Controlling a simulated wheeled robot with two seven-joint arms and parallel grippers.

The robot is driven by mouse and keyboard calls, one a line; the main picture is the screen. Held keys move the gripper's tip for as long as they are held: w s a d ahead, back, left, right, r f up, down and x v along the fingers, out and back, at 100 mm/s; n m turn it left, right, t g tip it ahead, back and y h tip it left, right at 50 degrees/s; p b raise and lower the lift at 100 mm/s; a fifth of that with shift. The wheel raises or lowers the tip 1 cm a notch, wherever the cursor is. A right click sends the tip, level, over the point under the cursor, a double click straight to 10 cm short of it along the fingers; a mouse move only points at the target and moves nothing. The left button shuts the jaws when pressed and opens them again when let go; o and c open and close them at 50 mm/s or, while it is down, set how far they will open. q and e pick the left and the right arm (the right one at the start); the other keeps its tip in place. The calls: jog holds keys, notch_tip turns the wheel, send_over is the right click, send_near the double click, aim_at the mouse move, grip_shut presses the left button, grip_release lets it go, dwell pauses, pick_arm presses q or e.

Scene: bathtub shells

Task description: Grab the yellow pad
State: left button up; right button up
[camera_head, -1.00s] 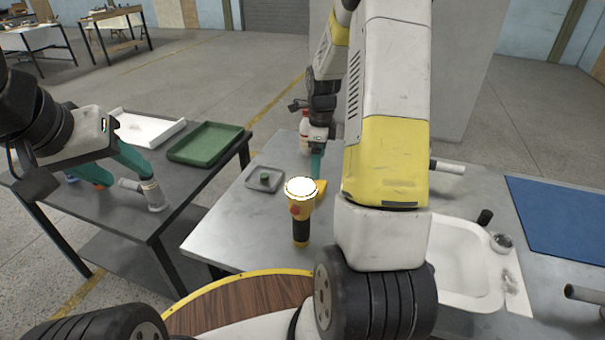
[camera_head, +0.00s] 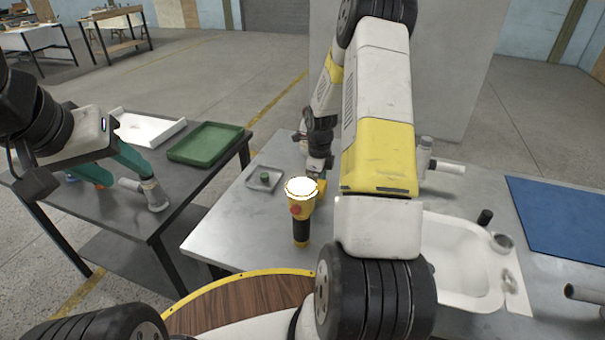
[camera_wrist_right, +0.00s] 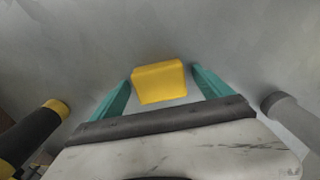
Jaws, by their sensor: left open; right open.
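The yellow pad (camera_wrist_right: 159,84) is a small block on the grey metal table. In the right wrist view it lies between the two spread teal fingers of my right gripper (camera_wrist_right: 161,77), with gaps at both sides. In the head view a small part of the pad (camera_head: 322,184) shows behind the flashlight; my right gripper (camera_head: 318,167) is just over it and largely hidden. My left gripper (camera_head: 112,172) is open over the dark table at left, away from the pad.
A yellow and black flashlight (camera_head: 301,228) stands close in front of the pad. A small grey tray (camera_head: 257,184) is left of it. A white basin (camera_head: 462,285) and a blue mat (camera_head: 565,215) are at right. A green tray (camera_head: 206,143) is on the dark table.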

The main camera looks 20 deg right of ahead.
jog(key=c, duration=1.4)
jog(key=shift+r, duration=0.1)
jog(key=shift+c, duration=0.2)
